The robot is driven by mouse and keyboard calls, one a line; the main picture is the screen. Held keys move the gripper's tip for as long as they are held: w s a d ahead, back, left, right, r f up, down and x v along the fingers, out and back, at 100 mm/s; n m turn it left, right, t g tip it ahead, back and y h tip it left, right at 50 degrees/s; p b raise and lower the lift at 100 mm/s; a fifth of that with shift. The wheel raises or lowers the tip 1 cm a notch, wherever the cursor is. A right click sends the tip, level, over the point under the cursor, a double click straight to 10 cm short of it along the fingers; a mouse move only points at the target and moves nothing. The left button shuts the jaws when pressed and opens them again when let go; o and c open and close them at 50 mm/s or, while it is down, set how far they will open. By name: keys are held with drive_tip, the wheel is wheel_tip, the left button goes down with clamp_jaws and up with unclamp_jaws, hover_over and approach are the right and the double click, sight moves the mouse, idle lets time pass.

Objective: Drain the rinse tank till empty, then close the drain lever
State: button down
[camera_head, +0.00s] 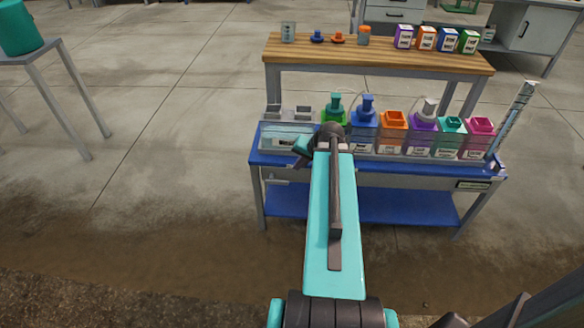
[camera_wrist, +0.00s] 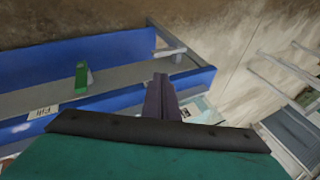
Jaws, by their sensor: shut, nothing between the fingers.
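A clear, boxy tank (camera_head: 286,133) stands at the left end of the blue bench, and I take it for the rinse tank. Its water level is too small to tell. In the wrist view a green lever (camera_wrist: 82,76) stands up from the grey front strip of the bench, near a small white label that seems to read "Fill". I cannot make out which lever is the drain lever. My gripper (camera_head: 302,150) is over the bench's front left, partly hidden by my arm. In the wrist view its dark fingers (camera_wrist: 161,96) are together and empty, apart from the green lever.
Several coloured bottles and jugs (camera_head: 394,130) fill the bench to the right. A wooden shelf (camera_head: 380,58) above holds small boxes and caps. A grey pipe-like fitting (camera_wrist: 170,50) sits near the bench end. A table with a teal bucket (camera_head: 18,30) is far left; the floor between is clear.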

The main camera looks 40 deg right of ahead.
drive_tip(key=shift+v, duration=1.1)
drive_tip(key=shift+s+d+f, duration=0.1)
drive_tip(key=shift+s+d, duration=0.1)
idle(2.9)
drive_tip(key=shift+a, duration=0.1)
idle(0.9)
drive_tip(key=a+f+n+g+y, duration=0.1)
drive_tip(key=a+f+n+g, duration=0.2)
drive_tip(key=a+f, duration=0.75)
drive_tip(key=a+f+n+g+y, duration=0.1)
drive_tip(key=a+f+n+g, duration=0.1)
drive_tip(key=a+f, duration=0.85)
drive_tip(key=s+a+f+n+g+h, duration=0.1)
drive_tip(key=s+a+f+n+g, duration=0.1)
drive_tip(key=s+a+f, duration=0.4)
drive_tip(key=s+a+f+n+g+h, duration=0.1)
drive_tip(key=s+a+f+n+g, duration=0.2)
drive_tip(key=s+a, duration=0.9)
wheel_tip(320, 180, down, 4)
drive_tip(key=shift+a+r+n+g+h, duration=0.3)
drive_tip(key=shift+a+n, duration=0.3)
drive_tip(key=shift+n, duration=0.5)
